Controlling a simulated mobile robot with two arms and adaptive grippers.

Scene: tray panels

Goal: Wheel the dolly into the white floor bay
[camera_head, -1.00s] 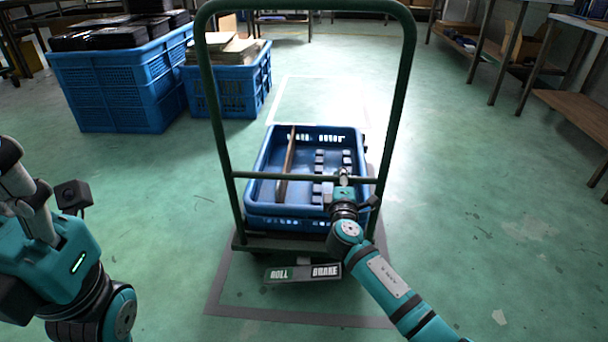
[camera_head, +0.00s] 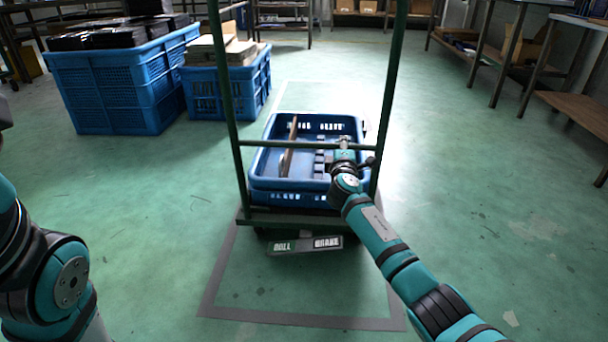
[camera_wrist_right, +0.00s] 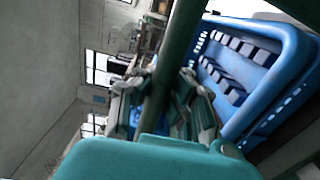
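The dolly (camera_head: 228,108) has a tall green handle frame with a crossbar, and carries a blue crate (camera_head: 290,198) with a brown divider and several small dark blocks. Its pedal (camera_head: 305,245), marked ROLL and BRAKE, hangs at the near edge of the deck. The white floor bay (camera_head: 312,82) is a pale outline beyond the crate; its near part is hidden. My right gripper (camera_head: 343,142) is at the crossbar, right of its middle; its finger closure is unclear. In the right wrist view a green bar crosses close in front, beside the crate (camera_wrist_right: 275,85). My left gripper is out of view.
A grey floor outline (camera_head: 300,320) lies under and behind the dolly. Two blue crates, one large (camera_head: 110,95) and one smaller (camera_head: 225,95), stand left of the bay. Benches (camera_head: 570,97) line the right. Floor right of the dolly is clear.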

